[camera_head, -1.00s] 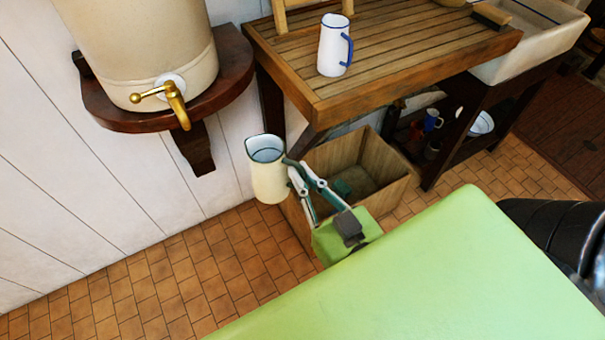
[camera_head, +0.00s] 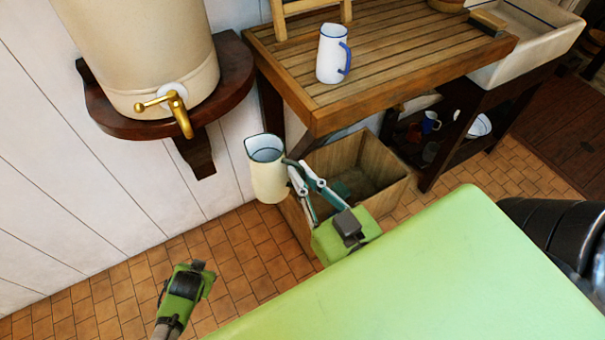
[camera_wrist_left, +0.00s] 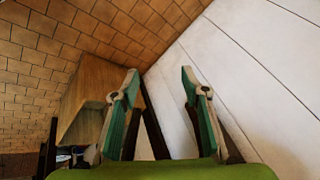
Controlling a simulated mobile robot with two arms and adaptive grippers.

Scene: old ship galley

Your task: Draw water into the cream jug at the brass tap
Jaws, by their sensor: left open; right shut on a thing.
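The cream jug (camera_head: 268,180), with a dark blue rim, hangs roughly upright in the air in the head view, mouth up. My right gripper (camera_head: 296,172) is shut on its handle side. Whether the jug holds water I cannot tell. The brass tap (camera_head: 179,112) sticks out of the base of a large beige vessel (camera_head: 150,60), up and left of the jug and apart from it. No stream shows. My left gripper (camera_head: 193,273) is low at the left, below the tap. In the left wrist view its fingers (camera_wrist_left: 159,76) are open and empty.
The vessel stands on a dark wooden wall shelf (camera_head: 239,65). A white jug (camera_head: 331,58) with a blue handle stands on the slatted draining board (camera_head: 400,45). A wooden crate (camera_head: 385,195) sits under the board, behind my right gripper. The space before the white wall below the tap is free.

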